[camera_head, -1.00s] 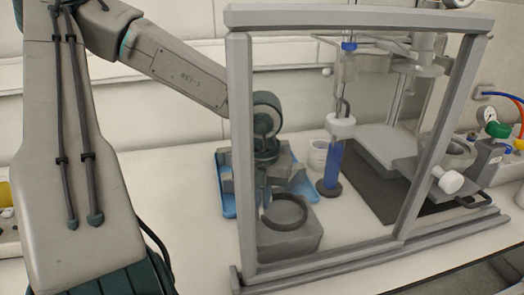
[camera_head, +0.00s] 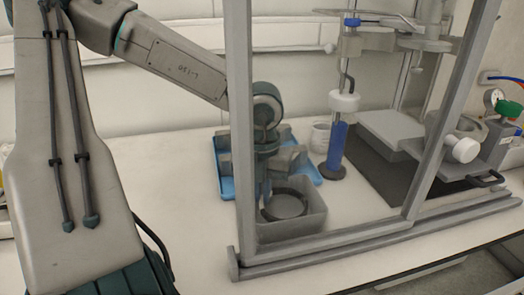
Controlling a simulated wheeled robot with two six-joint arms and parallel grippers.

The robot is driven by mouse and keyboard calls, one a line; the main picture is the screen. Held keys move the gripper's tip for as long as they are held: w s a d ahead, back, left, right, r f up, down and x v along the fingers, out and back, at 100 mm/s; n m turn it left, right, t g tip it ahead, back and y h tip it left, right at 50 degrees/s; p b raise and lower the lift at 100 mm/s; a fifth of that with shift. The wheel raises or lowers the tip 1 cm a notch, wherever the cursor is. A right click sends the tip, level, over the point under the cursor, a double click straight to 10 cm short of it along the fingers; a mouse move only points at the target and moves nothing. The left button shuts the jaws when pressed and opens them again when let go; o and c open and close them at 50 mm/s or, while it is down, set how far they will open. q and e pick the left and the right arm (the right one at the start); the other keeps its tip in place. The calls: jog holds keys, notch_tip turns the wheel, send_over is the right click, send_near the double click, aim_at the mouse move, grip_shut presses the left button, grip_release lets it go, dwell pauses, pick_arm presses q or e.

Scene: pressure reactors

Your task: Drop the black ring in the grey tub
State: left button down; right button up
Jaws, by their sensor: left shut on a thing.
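The grey tub (camera_head: 308,222) stands on the white bench behind the front bar of a grey frame. The black ring (camera_head: 268,209) shows as a dark band at the tub's opening; I cannot tell how deep it sits. My left gripper (camera_head: 265,188) points down over the left part of the tub and is shut on the ring at its left side. The frame's left post partly hides the gripper and the tub's left edge. My right gripper is not in view.
A blue tray (camera_head: 226,187) with grey blocks lies behind the tub. A white cup (camera_head: 320,137) and a blue cylinder on a dark foot (camera_head: 337,150) stand right of it. The grey frame's left post (camera_head: 243,150) stands close by my left arm.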

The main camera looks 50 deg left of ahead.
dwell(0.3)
pick_arm(q)
jog(key=c, duration=1.5)
grip_release()
notch_tip(320, 180, up, 11)
jog(key=p, duration=0.1)
jog(key=shift+f+p, duration=0.15)
jog(key=shift+p, duration=0.15)
